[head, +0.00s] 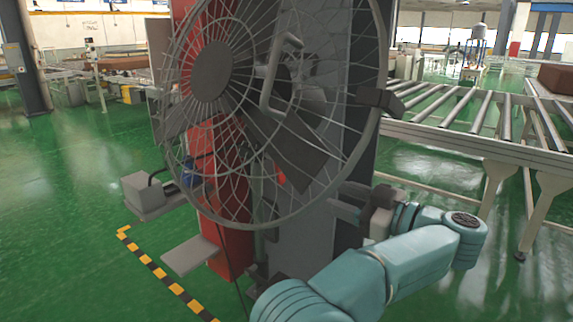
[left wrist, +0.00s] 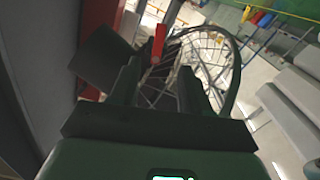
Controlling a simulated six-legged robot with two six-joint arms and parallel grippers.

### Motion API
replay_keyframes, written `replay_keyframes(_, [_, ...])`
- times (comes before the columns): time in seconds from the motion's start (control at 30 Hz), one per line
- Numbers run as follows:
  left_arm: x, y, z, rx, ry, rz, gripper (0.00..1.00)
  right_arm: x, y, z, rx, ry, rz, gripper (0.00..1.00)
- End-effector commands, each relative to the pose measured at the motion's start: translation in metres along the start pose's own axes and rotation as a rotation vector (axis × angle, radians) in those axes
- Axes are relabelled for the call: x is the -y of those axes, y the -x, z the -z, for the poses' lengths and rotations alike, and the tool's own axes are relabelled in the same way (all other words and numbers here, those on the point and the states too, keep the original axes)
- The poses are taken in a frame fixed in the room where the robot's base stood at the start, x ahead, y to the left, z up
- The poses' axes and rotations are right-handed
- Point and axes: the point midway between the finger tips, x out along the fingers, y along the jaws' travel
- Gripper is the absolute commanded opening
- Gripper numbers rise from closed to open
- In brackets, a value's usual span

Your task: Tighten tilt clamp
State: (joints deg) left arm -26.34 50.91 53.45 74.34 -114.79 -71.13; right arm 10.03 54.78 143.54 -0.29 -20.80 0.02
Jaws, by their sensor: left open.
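A large fan with a wire cage (head: 225,150) stands in front of a red and grey column (head: 230,240). A dark block (head: 380,99) sits on the cage's right rim; I cannot tell if it is the tilt clamp. My left gripper (head: 345,205) is at the column's lower right side, below that block, pointing left. In the left wrist view its two dark fingers (left wrist: 157,75) are apart and nothing is clearly held. A red bar (left wrist: 158,43) shows beyond and between the fingertips, with the cage (left wrist: 215,55) to its right. My right gripper is not seen.
A roller conveyor (head: 470,130) stands on the right, behind my arm. A small grey box (head: 146,195) and a flat grey plate (head: 190,256) stick out left of the column. Yellow-black floor tape (head: 165,280) lies at lower left. Green floor at left is clear.

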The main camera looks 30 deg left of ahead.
Motion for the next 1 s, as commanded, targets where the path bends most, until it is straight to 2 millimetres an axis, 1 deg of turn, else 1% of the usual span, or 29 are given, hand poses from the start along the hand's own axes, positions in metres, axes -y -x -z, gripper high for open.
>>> replay_keyframes(0.03, [0.002, -0.016, -0.004, 0.000, 0.004, 0.006, 0.47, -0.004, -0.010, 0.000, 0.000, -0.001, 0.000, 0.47])
replay_keyframes(0.3, [0.002, -0.081, -0.004, -0.001, 0.004, 0.005, 0.47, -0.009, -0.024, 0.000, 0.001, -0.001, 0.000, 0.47])
replay_keyframes(0.4, [0.001, -0.101, -0.003, -0.001, 0.004, 0.004, 0.47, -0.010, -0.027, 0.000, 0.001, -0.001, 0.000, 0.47])
replay_keyframes(0.5, [0.001, -0.117, -0.003, 0.000, 0.005, 0.003, 0.47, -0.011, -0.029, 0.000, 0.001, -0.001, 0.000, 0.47])
replay_keyframes(0.6, [0.000, -0.127, -0.002, 0.000, 0.004, 0.002, 0.47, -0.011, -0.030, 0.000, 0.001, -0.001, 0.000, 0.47])
replay_keyframes(0.7, [0.000, -0.132, -0.002, 0.000, 0.004, 0.000, 0.47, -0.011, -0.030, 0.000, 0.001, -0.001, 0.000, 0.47])
replay_keyframes(0.97, [0.000, -0.133, -0.001, 0.000, 0.003, 0.000, 0.47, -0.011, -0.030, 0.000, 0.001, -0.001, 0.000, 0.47])
replay_keyframes(1.0, [0.000, -0.133, -0.001, 0.000, 0.003, 0.000, 0.40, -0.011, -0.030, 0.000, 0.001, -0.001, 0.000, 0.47])
